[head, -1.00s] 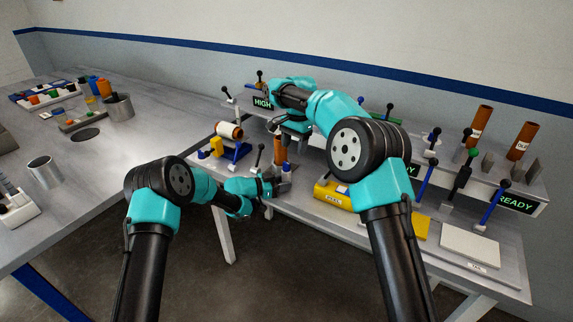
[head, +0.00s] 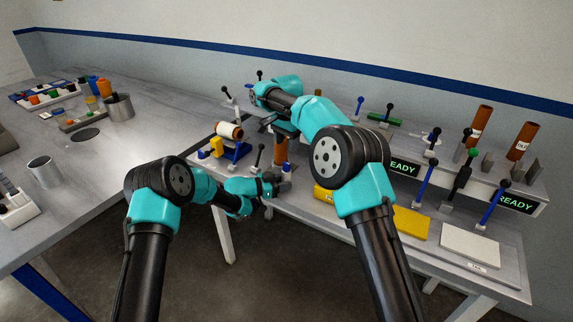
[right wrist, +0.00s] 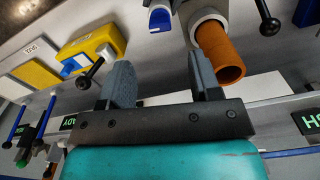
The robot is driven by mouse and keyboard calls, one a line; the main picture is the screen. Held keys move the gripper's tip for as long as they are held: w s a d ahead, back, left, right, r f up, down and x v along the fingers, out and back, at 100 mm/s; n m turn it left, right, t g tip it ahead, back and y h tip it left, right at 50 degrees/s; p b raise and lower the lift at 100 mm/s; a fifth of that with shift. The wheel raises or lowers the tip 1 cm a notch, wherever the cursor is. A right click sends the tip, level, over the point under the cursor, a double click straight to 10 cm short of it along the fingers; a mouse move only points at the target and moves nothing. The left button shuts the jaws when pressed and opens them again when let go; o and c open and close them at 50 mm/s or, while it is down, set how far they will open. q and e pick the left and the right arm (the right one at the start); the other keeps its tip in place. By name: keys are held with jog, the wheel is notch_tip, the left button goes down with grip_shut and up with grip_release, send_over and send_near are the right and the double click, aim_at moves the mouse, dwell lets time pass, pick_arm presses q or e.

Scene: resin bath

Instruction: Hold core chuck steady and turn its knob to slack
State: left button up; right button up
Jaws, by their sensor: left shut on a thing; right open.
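An upright orange-brown tube (head: 281,150) stands at the bench front beside my left gripper (head: 279,185). That gripper is shut low at the tube's foot, seemingly on the core chuck, which is mostly hidden. In the right wrist view the tube (right wrist: 222,58) rises from a pale ring (right wrist: 207,20). A blue knob-like part with a white mark (right wrist: 160,18) lies beside the ring; I cannot tell whether it belongs to the chuck. My right gripper (right wrist: 160,75) is open and empty, with the tube beyond its right finger. In the head view its fingers are mostly hidden by my arm.
A black-ball lever (head: 260,147) stands left of the tube. A white roll (head: 229,130) on a blue stand is farther left. A yellow block (right wrist: 95,50) with a blue knob stands on the other side. Several levers line the raised shelf behind.

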aim_at(286, 163)
notch_tip(286, 163, down, 10)
jog(key=shift+r, duration=0.25)
jog(key=shift+c, duration=0.3)
jog(key=c, duration=0.9)
jog(key=shift+o, duration=0.2)
